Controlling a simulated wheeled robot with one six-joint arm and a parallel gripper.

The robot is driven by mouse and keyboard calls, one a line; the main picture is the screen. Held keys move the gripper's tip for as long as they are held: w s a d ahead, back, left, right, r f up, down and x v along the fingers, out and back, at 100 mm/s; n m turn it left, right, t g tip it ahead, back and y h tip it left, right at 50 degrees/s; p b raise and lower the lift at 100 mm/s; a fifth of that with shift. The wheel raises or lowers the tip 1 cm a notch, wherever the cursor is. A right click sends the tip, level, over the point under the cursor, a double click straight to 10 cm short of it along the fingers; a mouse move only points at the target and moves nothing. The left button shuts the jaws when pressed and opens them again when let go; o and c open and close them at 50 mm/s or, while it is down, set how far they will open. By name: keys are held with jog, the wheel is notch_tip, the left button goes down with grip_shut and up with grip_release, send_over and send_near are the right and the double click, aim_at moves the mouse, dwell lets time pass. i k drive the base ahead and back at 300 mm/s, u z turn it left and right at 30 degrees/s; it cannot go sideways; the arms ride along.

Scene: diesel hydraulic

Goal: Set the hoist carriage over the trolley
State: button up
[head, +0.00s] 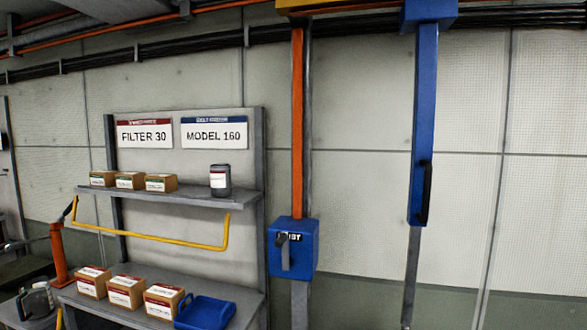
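A blue housing (430,12) sits on the overhead rail at the upper right, and a long blue bar (425,110) hangs from it with a black handle (425,193) near its lower end. This looks like the hoist carriage, but I cannot be sure. I cannot clearly make out the trolley. A bent yellow bar (150,237) and an orange post (60,255) stand at the left, and I cannot tell whether they belong to it. My gripper is not in view.
The wall at right is bare.

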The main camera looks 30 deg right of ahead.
aim_at(426, 17)
jog(key=z, duration=1.85)
jog(key=k, duration=0.5)
jog(key=u, duration=0.65)
jog(key=i, duration=0.8)
jog(key=z, duration=0.1)
